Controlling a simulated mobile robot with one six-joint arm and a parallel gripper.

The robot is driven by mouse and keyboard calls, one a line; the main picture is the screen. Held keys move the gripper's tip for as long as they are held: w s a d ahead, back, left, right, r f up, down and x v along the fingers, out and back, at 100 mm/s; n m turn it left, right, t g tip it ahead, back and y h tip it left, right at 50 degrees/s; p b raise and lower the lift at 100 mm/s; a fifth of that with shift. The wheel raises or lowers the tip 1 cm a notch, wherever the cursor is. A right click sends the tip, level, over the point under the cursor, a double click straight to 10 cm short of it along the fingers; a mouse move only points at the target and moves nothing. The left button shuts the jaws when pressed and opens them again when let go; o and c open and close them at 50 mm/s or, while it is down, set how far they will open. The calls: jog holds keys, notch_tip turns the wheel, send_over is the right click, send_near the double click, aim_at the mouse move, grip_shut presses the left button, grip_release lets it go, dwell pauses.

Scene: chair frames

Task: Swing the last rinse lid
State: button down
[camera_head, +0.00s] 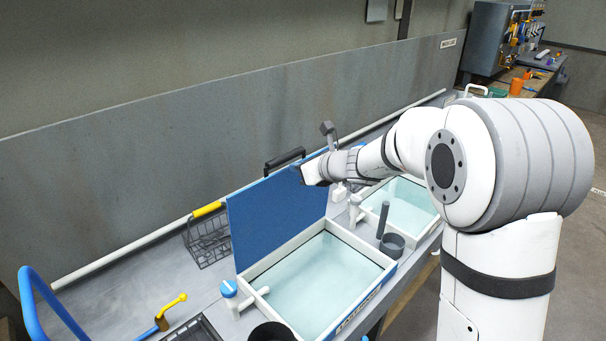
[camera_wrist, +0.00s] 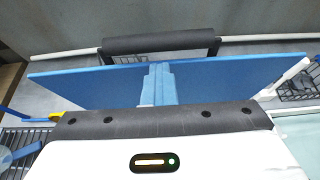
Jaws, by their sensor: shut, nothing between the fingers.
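A blue lid (camera_head: 275,215) stands steeply raised at the back edge of the nearer rinse tank (camera_head: 388,268). A dark bar handle (camera_head: 285,157) is on its top edge. In the wrist view the lid (camera_wrist: 85,85) spans the picture, with the handle (camera_wrist: 160,44) beyond its edge. My gripper (camera_head: 303,173) is at the lid's upper right in the head view. In the wrist view my gripper (camera_wrist: 160,85) has its pale blue fingers together and empty, in front of the lid. I cannot tell whether they touch it. The tank holds pale clear liquid.
A second tank (camera_head: 405,205) with liquid lies farther right, partly behind my arm. A dark cup (camera_head: 392,245) and post stand between the tanks. A wire basket (camera_head: 208,240) is left of the lid. A blue hoop (camera_head: 40,295) and yellow tap (camera_head: 172,305) are at front left.

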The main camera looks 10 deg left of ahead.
jog(key=s+d+b, duration=0.2)
jog(key=s+d, duration=0.1)
jog(key=d, duration=0.2)
jog(key=shift+s+f, duration=0.35)
jog(key=shift+s, duration=0.05)
jog(key=c, duration=2.2)
grip_release()
jog(key=shift+a, duration=0.1)
jog(key=c, duration=1.7)
grip_release()
